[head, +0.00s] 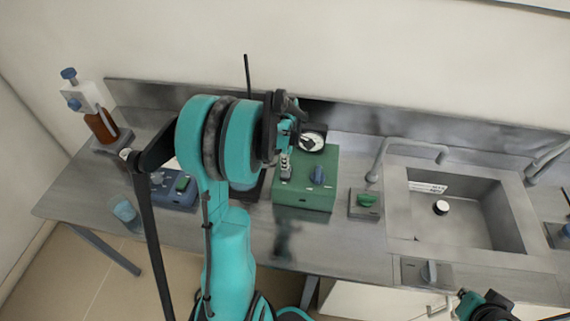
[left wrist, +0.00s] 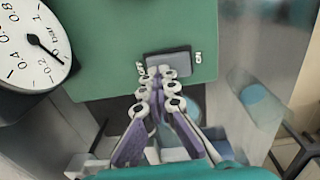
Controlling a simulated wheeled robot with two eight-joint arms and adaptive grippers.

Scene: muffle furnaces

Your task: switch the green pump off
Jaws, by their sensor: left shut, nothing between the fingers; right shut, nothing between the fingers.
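The green pump (head: 307,190) stands on the steel bench left of the sink. It has a round white gauge (head: 312,142) and a blue knob (head: 317,175). In the left wrist view its green casing (left wrist: 110,40) fills the top, with the gauge (left wrist: 30,45) at the left. A grey switch (left wrist: 170,65) has small labels at both ends. My left gripper (left wrist: 160,76) is shut and empty, its fingertips at the switch's left end; contact cannot be told. In the head view the left gripper (head: 285,170) is over the pump's left part. My right gripper (head: 438,308) is shut at the lower right.
A green-knobbed block (head: 366,204) and a tap (head: 385,155) stand between pump and sink (head: 470,252).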

